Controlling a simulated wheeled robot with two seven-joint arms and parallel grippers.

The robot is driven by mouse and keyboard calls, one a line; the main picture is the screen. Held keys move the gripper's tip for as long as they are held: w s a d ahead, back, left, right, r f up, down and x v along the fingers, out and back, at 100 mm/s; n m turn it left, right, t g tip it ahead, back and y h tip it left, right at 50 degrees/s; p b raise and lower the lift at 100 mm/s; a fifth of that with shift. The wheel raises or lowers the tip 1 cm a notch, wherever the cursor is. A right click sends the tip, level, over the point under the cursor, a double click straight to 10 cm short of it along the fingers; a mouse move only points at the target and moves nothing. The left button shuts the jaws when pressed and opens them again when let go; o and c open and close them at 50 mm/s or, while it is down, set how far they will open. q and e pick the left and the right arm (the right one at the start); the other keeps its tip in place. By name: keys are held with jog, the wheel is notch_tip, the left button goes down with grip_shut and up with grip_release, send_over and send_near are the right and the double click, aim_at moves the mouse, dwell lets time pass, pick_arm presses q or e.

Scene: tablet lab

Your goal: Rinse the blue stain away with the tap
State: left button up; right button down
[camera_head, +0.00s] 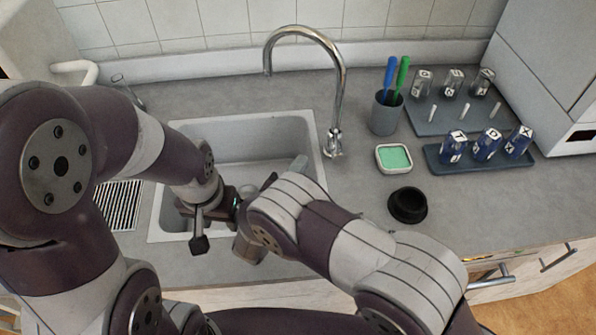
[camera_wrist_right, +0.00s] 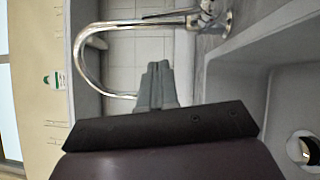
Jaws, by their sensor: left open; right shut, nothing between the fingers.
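The tap also shows in the right wrist view (camera_wrist_right: 80,50). I cannot make out a blue stain; my arms cover part of the sink. My left gripper (camera_head: 214,212) is open over the sink's front left part. My right gripper (camera_head: 297,166) is shut and empty, over the sink below the tap, and mostly hidden by its own arm. Its closed grey fingers (camera_wrist_right: 157,85) point towards the tap in the wrist view, apart from it.
Right of the sink are a green sponge in a white dish (camera_head: 394,157), a black bowl-like piece (camera_head: 407,205) and a cup with blue and green sticks (camera_head: 386,116). Two trays hold clear vials (camera_head: 453,82) and blue vials (camera_head: 487,146). The drain (camera_wrist_right: 303,148) shows in the wrist view.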

aim_at(337, 144)
jog(key=w+d+r, duration=0.1)
jog(key=w+d, duration=0.4)
jog(key=w, duration=0.1)
jog(key=shift+d, duration=0.3)
jog(key=shift+r, duration=0.1)
